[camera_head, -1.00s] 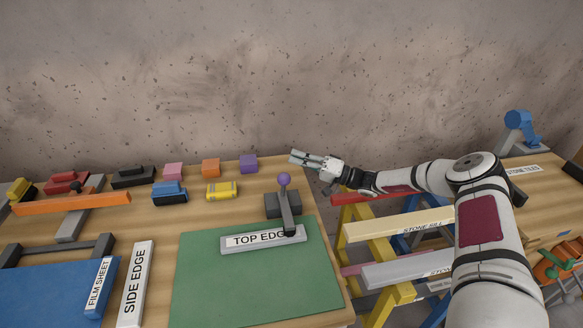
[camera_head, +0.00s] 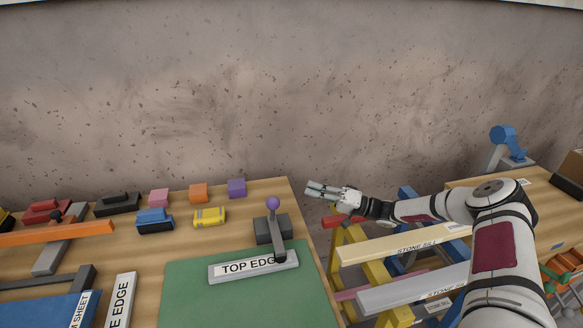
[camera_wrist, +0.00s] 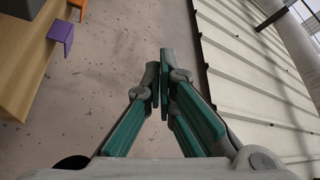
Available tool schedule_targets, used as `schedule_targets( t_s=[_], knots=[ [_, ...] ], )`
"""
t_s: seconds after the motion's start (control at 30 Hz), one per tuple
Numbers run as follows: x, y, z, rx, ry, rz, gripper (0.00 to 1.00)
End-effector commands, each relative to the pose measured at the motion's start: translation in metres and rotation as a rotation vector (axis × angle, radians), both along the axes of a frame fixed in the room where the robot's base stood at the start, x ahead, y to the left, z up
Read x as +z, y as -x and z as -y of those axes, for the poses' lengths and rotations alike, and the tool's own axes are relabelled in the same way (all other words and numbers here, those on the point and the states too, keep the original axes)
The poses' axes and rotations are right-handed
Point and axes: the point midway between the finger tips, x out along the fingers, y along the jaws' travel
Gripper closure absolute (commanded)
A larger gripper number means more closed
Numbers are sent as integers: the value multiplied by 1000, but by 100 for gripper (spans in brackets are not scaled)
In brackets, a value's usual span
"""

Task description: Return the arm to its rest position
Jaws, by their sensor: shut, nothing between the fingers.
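My gripper (camera_head: 312,189) is shut and empty in the head view. It is in the air just past the right edge of the wooden table (camera_head: 140,250), in front of the wall. My arm stretches from the lower right toward the left. In the wrist view my gripper (camera_wrist: 160,65) shows its fingers together, with nothing between them and bare wall and floor surfaces beyond.
A purple block (camera_head: 237,188) sits at the back. A rack with a STONE SILL bar (camera_head: 385,246) stands below my arm.

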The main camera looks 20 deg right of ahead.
Motion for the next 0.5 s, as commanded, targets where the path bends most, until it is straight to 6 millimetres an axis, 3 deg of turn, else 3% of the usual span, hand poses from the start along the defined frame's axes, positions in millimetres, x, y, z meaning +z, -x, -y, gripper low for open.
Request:
schedule_targets(
  t_s=[0.17,0.33,0.5],
  knots=[
    [7,3,-10,39,32,-11,100],
    [30,18,-46,183,165,-74,100],
    [53,45,-82,335,355,-167,100]
  ],
)
